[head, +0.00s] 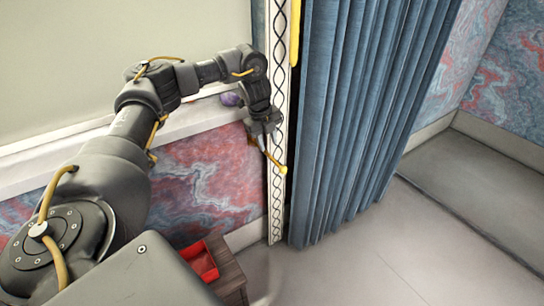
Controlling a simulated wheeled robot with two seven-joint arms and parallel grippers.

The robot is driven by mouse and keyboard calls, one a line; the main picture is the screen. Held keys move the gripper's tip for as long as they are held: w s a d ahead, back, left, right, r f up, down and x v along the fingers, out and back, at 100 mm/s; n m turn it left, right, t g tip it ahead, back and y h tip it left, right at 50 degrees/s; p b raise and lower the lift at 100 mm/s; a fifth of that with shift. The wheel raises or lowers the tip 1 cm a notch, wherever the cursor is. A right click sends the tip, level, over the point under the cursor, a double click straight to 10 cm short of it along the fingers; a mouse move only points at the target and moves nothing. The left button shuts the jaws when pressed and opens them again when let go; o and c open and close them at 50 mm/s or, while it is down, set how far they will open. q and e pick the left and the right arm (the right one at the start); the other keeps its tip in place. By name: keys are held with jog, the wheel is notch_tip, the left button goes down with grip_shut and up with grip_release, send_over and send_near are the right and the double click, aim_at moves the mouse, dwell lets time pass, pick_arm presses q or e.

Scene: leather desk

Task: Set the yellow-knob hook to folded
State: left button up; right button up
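The hook (268,153) is a thin brownish arm that slants down and right from under my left gripper, in front of the white patterned strip beside the curtain. Its yellow knob (283,169) is at the lower right end. My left gripper (264,130) points down at the hook's upper end and covers part of it. I cannot tell whether its fingers touch the hook or are open or shut. My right gripper is out of view.
A blue curtain (370,110) hangs just right of the strip (277,205). A purple object (231,99) sits on the white ledge (200,115) behind my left arm. A red tray (203,262) lies on a low wooden unit (230,275) below. The floor at right is clear.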

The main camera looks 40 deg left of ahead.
aim_at(272, 158)
pick_arm(q)
jog(key=f, duration=0.2)
jog(key=w+f, duration=0.1)
jog(key=f, duration=0.3)
jog(key=shift+w+d+f, duration=0.25)
jog(key=shift+f, duration=0.1)
grip_shut()
